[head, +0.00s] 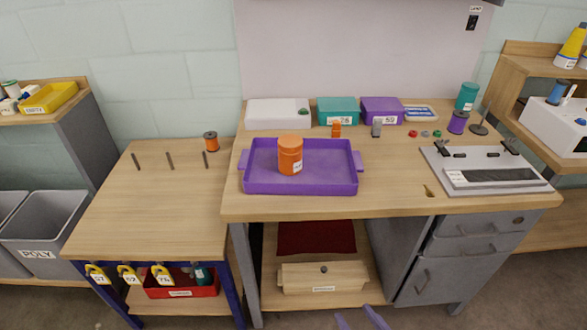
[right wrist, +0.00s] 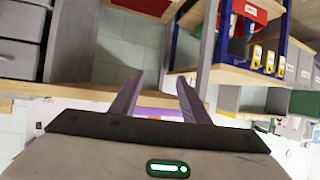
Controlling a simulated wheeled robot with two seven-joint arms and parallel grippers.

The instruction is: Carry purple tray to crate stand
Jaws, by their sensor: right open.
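The purple tray (head: 300,187) sits on the main workbench, near its left front edge. An orange labelled canister (head: 290,154) stands upright in it. My right gripper (head: 362,318) shows only as fingertips at the bottom of the head view, below the bench front and apart from the tray. In the right wrist view its two fingers (right wrist: 156,92) are spread with nothing held. A purple strip shows low behind them, and I cannot tell what it is. A lower wooden stand (head: 150,210) with blue legs is left of the bench; no crate shows on top. My left gripper is out of view.
Several dark pegs and an orange spool (head: 211,141) stand at the back of the lower stand. Behind the tray are a white box (head: 277,113), a teal box (head: 337,110) and a purple box (head: 382,110). A grey device (head: 485,170) occupies the bench's right side.

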